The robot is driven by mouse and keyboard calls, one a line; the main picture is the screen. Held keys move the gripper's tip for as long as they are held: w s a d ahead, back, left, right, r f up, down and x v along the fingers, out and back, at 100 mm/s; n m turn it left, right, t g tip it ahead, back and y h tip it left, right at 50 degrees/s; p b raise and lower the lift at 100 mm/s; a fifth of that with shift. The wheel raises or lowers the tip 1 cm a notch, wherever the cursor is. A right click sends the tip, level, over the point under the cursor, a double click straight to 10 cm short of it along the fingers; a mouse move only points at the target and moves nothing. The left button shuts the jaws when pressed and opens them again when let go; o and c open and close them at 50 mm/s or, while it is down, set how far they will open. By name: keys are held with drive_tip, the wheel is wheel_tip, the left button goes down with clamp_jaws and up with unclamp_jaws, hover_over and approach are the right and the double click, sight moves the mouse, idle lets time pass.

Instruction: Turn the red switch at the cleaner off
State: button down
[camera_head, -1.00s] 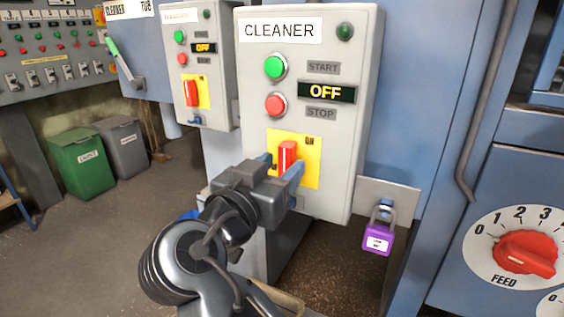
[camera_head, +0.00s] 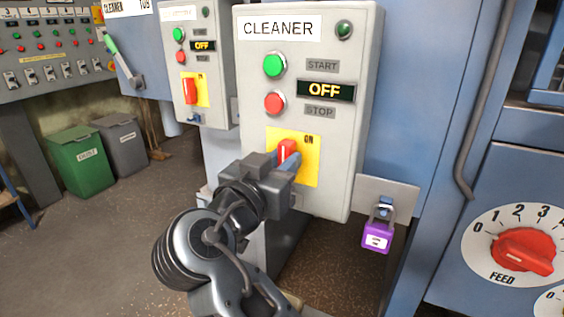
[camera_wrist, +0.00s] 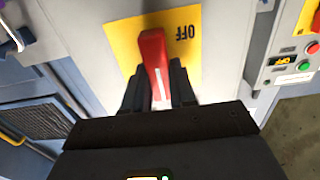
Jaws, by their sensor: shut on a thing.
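The red switch (camera_head: 287,147) sits on a yellow plate (camera_head: 309,170) low on the grey CLEANER box (camera_head: 345,150). Only its upper part shows in the head view, where "ON" is printed above it. My gripper (camera_head: 284,164) is at the switch with its fingers on either side of the handle, shut on it. In the wrist view the red switch (camera_wrist: 153,50) stands between the dark fingers (camera_wrist: 158,82), slightly tilted, with an upside-down "OFF" to its right. The box's display (camera_head: 326,91) reads OFF.
A similar grey box with its own red switch (camera_head: 190,91) stands to the left. A purple padlock (camera_head: 377,237) hangs from a plate at the lower right. A red FEED knob (camera_head: 524,250) is at the far right. Green and grey bins (camera_head: 80,162) stand on the floor at left.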

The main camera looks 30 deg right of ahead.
drive_tip(key=shift+r+n+p, duration=0.1)
drive_tip(key=shift+n+p, duration=0.2)
drive_tip(key=shift+n, duration=0.1)
drive_tip(key=n+p, duration=0.2)
drive_tip(key=shift+w+r+n, duration=0.1)
drive_tip(key=shift+n, duration=0.3)
drive_tip(key=n+p, duration=0.5)
drive_tip(key=n, duration=0.1)
drive_tip(key=shift+w+a, duration=0.15)
drive_tip(key=n+p, duration=0.3)
drive_tip(key=n, duration=0.1)
drive_tip(key=n+p, duration=0.4)
drive_tip(key=shift+w+f, duration=0.1)
drive_tip(key=shift+f, duration=0.3)
drive_tip(key=shift+f+n, duration=0.1)
drive_tip(key=shift+n, duration=0.2)
drive_tip(key=c, duration=0.9)
unclamp_jaws()
